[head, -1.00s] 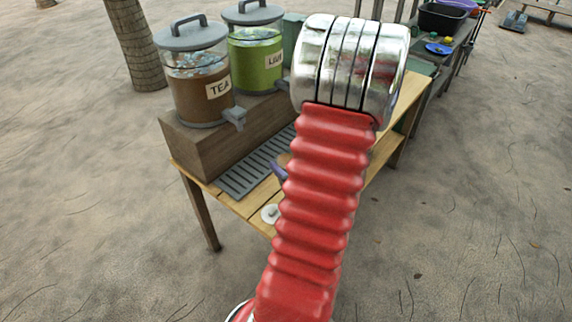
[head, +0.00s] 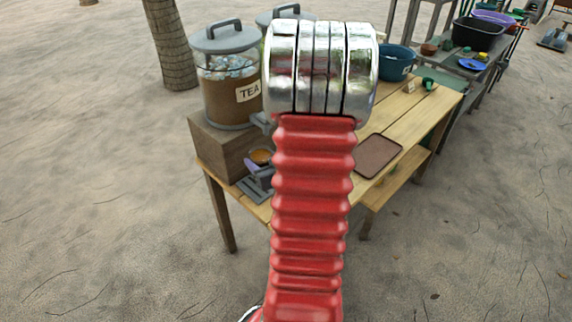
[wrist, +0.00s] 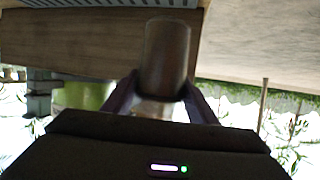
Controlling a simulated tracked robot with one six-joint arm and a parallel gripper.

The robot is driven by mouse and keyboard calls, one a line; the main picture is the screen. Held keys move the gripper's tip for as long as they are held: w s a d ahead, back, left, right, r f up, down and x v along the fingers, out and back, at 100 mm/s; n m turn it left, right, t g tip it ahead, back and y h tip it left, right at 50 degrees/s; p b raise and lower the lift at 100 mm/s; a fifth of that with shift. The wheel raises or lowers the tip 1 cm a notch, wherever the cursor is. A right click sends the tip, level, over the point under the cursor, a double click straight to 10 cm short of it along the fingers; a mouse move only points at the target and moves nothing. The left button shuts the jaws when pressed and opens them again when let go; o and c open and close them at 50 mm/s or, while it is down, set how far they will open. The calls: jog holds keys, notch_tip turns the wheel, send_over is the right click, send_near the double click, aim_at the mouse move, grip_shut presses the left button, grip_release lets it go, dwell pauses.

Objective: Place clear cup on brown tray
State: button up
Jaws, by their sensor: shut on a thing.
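The clear cup (wrist: 166,52) holds something brown and stands between the two purple fingers of my gripper (wrist: 160,98) in the wrist view. My gripper is shut on it. In the head view the cup's amber top (head: 261,155) shows in front of the tea dispenser, with part of my gripper (head: 258,168) beside it. My red arm hides the rest. The brown tray (head: 378,156) lies flat and empty on the wooden table, right of my arm and apart from the cup.
The tea dispenser (head: 228,85) stands on a wooden block (head: 212,148) at the table's left end. A second dispenser is mostly hidden behind my arm. A blue-green tub (head: 397,65) and a green object (head: 430,84) stand beyond the tray. The table (head: 410,115) is bare around the tray.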

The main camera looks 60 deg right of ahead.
jog(key=w+a+r+n+t+y, duration=0.1)
jog(key=w+a+r+n+y, duration=0.2)
jog(key=w+a, duration=1.4)
jog(key=w+a+r+n+y, duration=0.1)
jog(key=w+a, duration=0.2)
jog(key=a, duration=0.8)
jog(key=w+a+r+n+y, duration=0.1)
jog(key=w+a+y, duration=0.1)
jog(key=a, duration=1)
jog(key=shift+w+r, duration=0.25)
jog(key=shift+w, duration=0.15)
jog(key=shift+a, duration=0.1)
